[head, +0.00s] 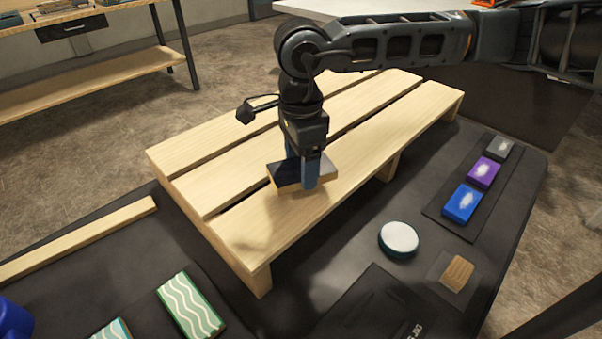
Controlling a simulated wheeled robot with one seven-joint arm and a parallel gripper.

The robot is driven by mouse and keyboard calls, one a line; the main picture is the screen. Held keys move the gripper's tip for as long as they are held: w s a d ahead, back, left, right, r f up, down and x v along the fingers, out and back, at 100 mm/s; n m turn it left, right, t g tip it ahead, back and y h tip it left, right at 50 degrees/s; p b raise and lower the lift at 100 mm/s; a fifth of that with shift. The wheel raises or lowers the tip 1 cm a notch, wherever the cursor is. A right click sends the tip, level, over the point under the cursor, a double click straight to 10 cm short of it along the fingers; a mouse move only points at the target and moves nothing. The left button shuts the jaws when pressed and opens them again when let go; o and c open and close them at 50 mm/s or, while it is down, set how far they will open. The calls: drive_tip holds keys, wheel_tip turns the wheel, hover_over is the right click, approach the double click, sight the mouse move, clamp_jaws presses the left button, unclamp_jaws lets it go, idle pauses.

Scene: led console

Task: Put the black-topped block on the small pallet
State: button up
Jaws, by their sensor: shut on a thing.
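The small pallet (250,225) is a light wooden slatted stand in the middle of the dark table in the head view. My gripper (305,176) points down over the pallet's front slat, its blue fingers shut on the black-topped block (285,174). The block has a dark top and a light wooden side. It is over the front slat, close to the wood; I cannot tell whether it touches. The fingers hide part of the block.
A round white-topped disc (400,238), a tan block (457,273) and a tray with blue (462,204), purple (484,172) and grey (499,148) blocks lie to the right. A green wavy-patterned block (190,306) and a wooden strip (80,238) lie at left. The pallet's other slats are clear.

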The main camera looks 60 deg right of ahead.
drive_tip(key=shift+f, duration=2)
drive_tip(key=shift+f, duration=0.15)
drive_tip(key=o, duration=1.1)
wheel_tip(320, 180, up, 12)
drive_tip(key=shift+r, duration=0.2)
